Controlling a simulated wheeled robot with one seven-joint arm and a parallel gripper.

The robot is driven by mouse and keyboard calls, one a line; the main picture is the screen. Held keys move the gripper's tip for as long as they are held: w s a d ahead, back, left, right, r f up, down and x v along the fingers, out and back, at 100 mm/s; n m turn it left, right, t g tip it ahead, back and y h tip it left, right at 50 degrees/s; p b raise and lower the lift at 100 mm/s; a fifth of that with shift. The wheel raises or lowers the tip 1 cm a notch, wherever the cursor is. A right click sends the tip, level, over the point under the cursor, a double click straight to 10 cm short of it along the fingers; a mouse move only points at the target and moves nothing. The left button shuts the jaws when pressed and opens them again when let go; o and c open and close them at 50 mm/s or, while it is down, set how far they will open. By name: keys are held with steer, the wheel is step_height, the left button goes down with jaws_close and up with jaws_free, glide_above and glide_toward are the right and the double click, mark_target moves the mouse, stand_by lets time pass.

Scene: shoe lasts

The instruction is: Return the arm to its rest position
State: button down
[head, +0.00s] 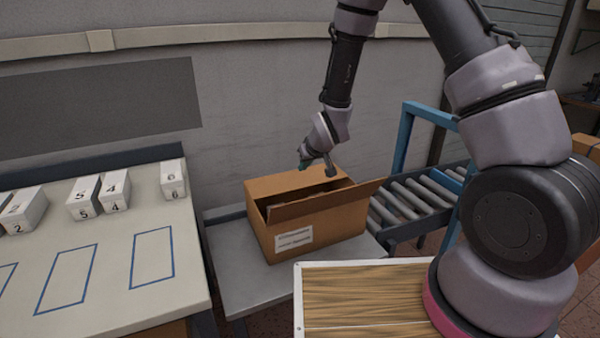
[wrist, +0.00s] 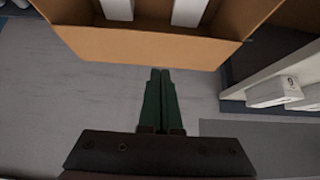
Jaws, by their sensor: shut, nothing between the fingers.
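My arm reaches in from the right of the head view, bent over the cardboard box. My gripper (head: 317,165) hangs just above the back of the box, pointing down. In the wrist view the two green fingers of my gripper (wrist: 160,75) lie side by side, shut with nothing between them. In the wrist view the box (wrist: 140,45) is at the top, with two white objects (wrist: 188,10) partly visible inside.
A white table (head: 100,250) at left holds several numbered white boxes (head: 115,190) and blue outlined rectangles. A roller conveyor (head: 415,205) with a blue frame (head: 405,140) stands right of the box. A wood-slatted surface (head: 365,290) is in front. The wall is close behind.

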steer(key=s+d+r+m, duration=0.2)
steer(key=d+r, duration=0.2)
steer(key=r, duration=0.4)
steer(key=s+d+r+m+h, duration=0.1)
steer(key=s+d+r, duration=0.1)
steer(key=d+r, duration=0.45)
steer(key=s+d+r+m, duration=0.2)
steer(key=d+r, duration=0.1)
steer(key=r, duration=0.6)
steer(key=s+d+r+m, duration=0.1)
steer(key=s+d+r, duration=0.1)
steer(key=s+r, duration=0.2)
steer(key=s+d+r+m, duration=0.1)
steer(key=s+d+r, duration=0.2)
steer(key=s, duration=0.6)
steer(key=s+d+r+m, duration=0.1)
steer(key=s+d+r, duration=0.1)
steer(key=s+r, duration=0.3)
steer(key=s, duration=0.2)
steer(key=shift+s+d+m, duration=0.3)
steer(key=shift+d+m, duration=0.05)
steer(key=shift+m, duration=0.05)
